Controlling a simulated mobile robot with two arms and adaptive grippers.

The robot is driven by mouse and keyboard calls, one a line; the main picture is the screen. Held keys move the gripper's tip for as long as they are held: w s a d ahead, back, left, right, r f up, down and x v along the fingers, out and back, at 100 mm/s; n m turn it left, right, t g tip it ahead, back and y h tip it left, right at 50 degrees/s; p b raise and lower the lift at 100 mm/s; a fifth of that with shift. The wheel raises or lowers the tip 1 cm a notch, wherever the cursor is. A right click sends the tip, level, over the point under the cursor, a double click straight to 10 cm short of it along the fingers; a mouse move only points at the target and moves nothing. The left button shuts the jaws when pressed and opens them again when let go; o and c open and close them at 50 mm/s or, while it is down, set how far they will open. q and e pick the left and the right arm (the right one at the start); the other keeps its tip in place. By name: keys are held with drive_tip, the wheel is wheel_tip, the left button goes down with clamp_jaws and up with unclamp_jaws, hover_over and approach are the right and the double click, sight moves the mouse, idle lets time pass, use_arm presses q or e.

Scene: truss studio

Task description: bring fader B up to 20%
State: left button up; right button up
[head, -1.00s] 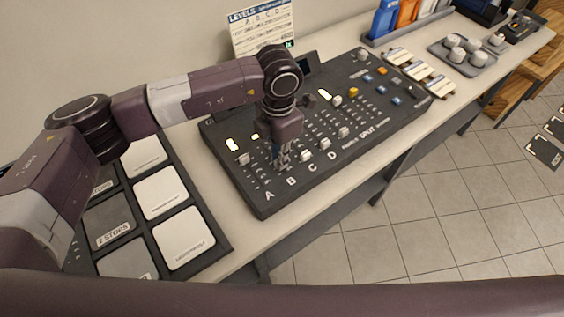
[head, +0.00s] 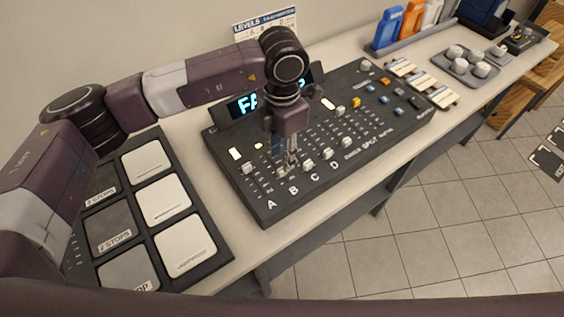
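The dark mixing console (head: 240,185) lies on the bench with fader lanes labelled A, B, C and D along its near edge. My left gripper (head: 287,168) points down at the lower part of lane B, just above the B label (head: 292,190). Its fingers look close together, but I cannot tell whether they grip anything. Fader B's cap is hidden by the fingers. Fader A's cap (head: 247,167) stands higher in its lane. Fader C's cap (head: 309,165) and fader D's cap (head: 328,153) sit low, to the right of the gripper. My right gripper is out of view.
A lit display (head: 243,106) at the console's back is partly covered by my arm. A LEVELS card (head: 265,24) stands behind. A panel of grey and white tiles (head: 165,200) lies left. Switch blocks (head: 422,80) and a tray of knobs (head: 493,68) are further right.

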use_arm(q)
wheel_tip(320, 180, up, 7)
drive_tip(key=shift+f, duration=0.15)
idle(0.5)
